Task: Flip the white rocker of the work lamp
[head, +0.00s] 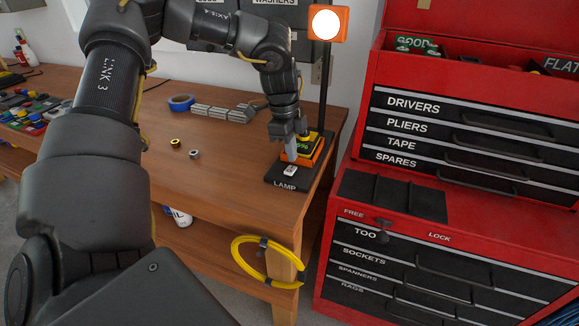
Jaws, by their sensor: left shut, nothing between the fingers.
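The work lamp stands at the right end of the wooden bench. Its square orange head (325,23) shows a bright white face on a dark post. Its black base (277,183) is marked LAMP. The white rocker (290,171) sits on that base. My left gripper (292,158) is shut and empty, pointing down just behind the rocker; I cannot tell whether it touches it. An orange and yellow device (308,147) stands behind the gripper and is partly hidden by it. My right gripper is not in view.
The bench (215,190) is mostly clear in front of the lamp. Two small rings (194,154), blue tape (181,102) and a grey segmented item (222,112) lie on it. A red tool chest (470,110) stands close on the right. A yellow hose coil (236,255) hangs at the bench's front.

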